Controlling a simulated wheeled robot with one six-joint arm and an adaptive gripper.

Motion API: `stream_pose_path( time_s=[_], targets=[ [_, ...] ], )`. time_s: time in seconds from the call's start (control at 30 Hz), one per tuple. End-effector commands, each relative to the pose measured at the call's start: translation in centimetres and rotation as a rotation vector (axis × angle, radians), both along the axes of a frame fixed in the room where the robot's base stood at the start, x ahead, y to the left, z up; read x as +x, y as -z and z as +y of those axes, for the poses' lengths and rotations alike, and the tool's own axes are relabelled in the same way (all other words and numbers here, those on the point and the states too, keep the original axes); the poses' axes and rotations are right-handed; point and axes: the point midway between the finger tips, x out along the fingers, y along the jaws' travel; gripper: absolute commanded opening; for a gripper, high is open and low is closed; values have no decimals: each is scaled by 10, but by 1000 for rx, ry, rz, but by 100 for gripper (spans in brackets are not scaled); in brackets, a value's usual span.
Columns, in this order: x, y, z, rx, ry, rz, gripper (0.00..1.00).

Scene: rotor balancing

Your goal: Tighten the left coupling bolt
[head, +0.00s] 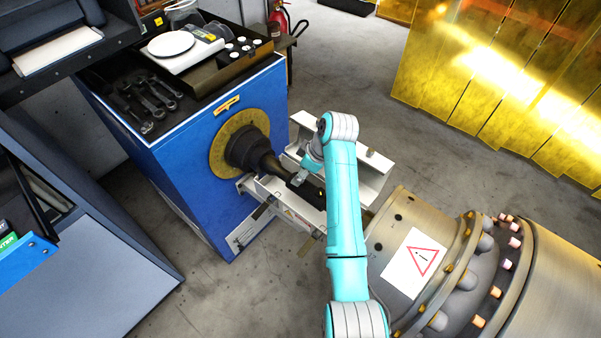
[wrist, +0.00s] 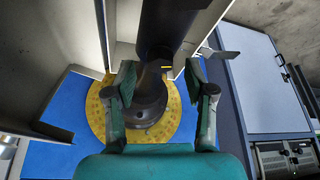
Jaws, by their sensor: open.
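The dark coupling (head: 246,150) sits at the centre of a yellow graduated disc (head: 218,153) on the blue machine's front. In the wrist view the coupling (wrist: 146,112) is partly hidden between my fingers, with the disc (wrist: 98,118) behind it. A dark shaft (wrist: 170,25) runs out from the coupling. My gripper (wrist: 161,76) is open, with one finger on either side of the shaft line and nothing held. No finger contact is clear. In the head view my wrist is above the shaft, and the arm hides part of it. I cannot make out the left bolt separately.
The white trough (head: 371,176) flanks the shaft, and its walls are close to my gripper. Several wrenches (head: 150,95) lie on the blue machine (head: 180,165). The large metal rotor (head: 400,225) with a warning label is at right. Grey floor is open beyond.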

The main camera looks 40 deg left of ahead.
Motion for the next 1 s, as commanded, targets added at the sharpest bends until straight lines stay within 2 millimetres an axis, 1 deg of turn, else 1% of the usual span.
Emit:
stream_pose_path(
  time_s=[0.03,0.17,0.47,0.5,0.57,0.6,0.67,0.7,1.0],
  targets=[
    [0,4,2,0,0,0,54],
    [-1,11,4,-1,0,0,54],
    [-1,12,4,0,0,-1,54],
    [-1,12,4,0,0,-1,44],
    [-1,12,4,0,0,-1,29],
    [-1,12,4,0,0,-1,19],
    [-1,12,4,0,0,-1,4],
    [-1,12,4,0,0,-1,0],
    [-1,12,4,0,23,-1,0]
  ],
)
